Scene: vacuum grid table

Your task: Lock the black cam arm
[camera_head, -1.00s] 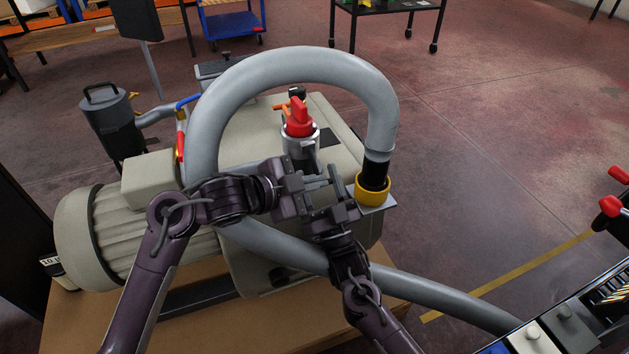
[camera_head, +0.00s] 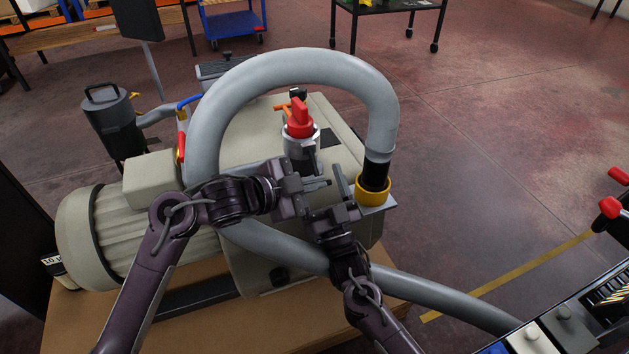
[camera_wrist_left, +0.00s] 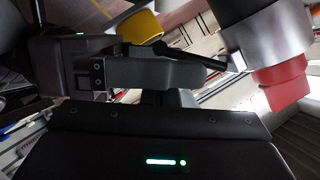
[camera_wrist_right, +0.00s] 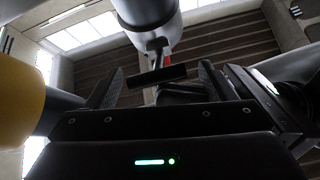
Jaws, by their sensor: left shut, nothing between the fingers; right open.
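A silver fitting (camera_head: 301,147) with a red handle (camera_head: 299,119) stands on the beige pump. A black lever (camera_wrist_left: 190,57), seemingly the cam arm, sticks out from this fitting in the left wrist view. In the right wrist view a black bar-ended piece (camera_wrist_right: 157,76) below the silver fitting (camera_wrist_right: 147,12) shows between my right fingers; I cannot tell whether it touches them. My left gripper (camera_head: 316,182) is shut and empty, just below the fitting. My right gripper (camera_head: 336,198) is open, close to the left fingertips. In the head view the arm is largely hidden by the grippers.
A thick grey hose (camera_head: 300,63) arches over the work area and ends in a black coupling with a yellow collar (camera_head: 373,191), close right of my grippers. A second grey hose (camera_head: 430,290) runs below them. The pump motor (camera_head: 95,230) is at left.

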